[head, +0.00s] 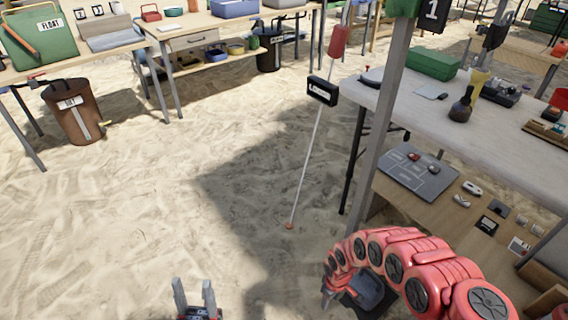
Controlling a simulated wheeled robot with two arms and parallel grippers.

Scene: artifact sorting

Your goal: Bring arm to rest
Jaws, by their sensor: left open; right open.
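My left gripper (194,284) shows at the bottom edge, left of centre, with two grey fingers pointing up and apart. It is open and empty, over bare sand. My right arm, red and segmented, curls in from the lower right beside the workbench. My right gripper (329,296) is at its end, low and partly hidden by the arm; it is open, and I see nothing held in it.
A workbench (455,122) stands at the right, its lower shelf (458,222) holding a grey marked board (419,171) and small artifacts. A thin pole (308,165) leans near its post. A brown barrel (75,112) and tables stand at the back left. The middle sand is clear.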

